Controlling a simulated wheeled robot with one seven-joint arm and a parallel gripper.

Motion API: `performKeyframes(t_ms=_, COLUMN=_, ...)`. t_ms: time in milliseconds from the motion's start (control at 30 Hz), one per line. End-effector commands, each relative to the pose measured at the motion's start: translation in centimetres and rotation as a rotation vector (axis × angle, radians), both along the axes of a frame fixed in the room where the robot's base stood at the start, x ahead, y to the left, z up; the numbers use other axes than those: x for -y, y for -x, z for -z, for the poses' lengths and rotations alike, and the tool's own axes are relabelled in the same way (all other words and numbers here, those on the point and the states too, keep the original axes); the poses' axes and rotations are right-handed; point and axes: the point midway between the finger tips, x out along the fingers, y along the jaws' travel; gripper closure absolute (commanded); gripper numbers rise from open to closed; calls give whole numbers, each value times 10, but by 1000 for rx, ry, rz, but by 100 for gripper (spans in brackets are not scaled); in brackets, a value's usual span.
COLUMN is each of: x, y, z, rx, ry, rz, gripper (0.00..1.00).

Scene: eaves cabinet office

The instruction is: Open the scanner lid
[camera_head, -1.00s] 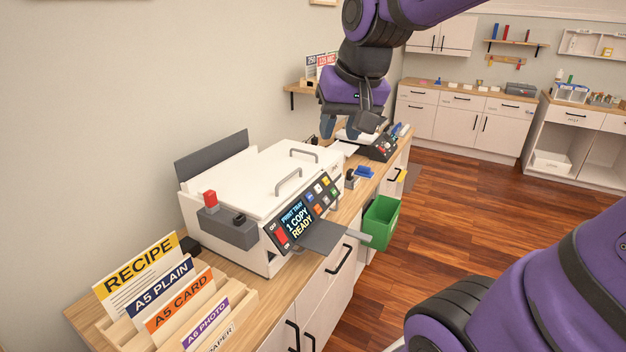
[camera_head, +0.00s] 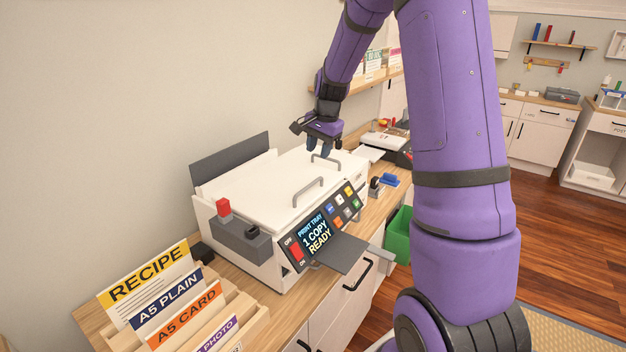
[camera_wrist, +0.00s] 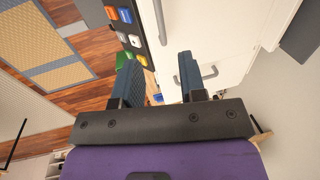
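A white printer-scanner machine (camera_head: 240,262) stands on the counter. Its white top is down and flat and carries two grey handles, a near one (camera_head: 308,190) and a far one (camera_head: 326,158). I cannot tell which handle belongs to the scanner lid. My gripper (camera_head: 320,150) points down over the far part of the top, close to the far handle. In the wrist view my gripper (camera_wrist: 158,75) has its two fingers apart with nothing held between them. A handle (camera_wrist: 210,74) shows beside the right finger, partly hidden by it. Whether they touch is unclear.
The front control panel (camera_head: 320,228) reads "PRINT TRAY 1 COPY READY". A grey tray (camera_head: 342,252) sticks out below it. A paper rack (camera_head: 175,310) stands at the near left. A green bin (camera_head: 399,237) hangs at the counter's front. A shelf (camera_head: 365,80) is behind my wrist.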

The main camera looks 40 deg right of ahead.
Motion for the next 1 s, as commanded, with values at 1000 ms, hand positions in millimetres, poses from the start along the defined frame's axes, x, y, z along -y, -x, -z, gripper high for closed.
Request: performKeyframes(t_ms=1000, x=-5, y=-22, z=109, rx=-2, ry=-3, rz=12, gripper=62)
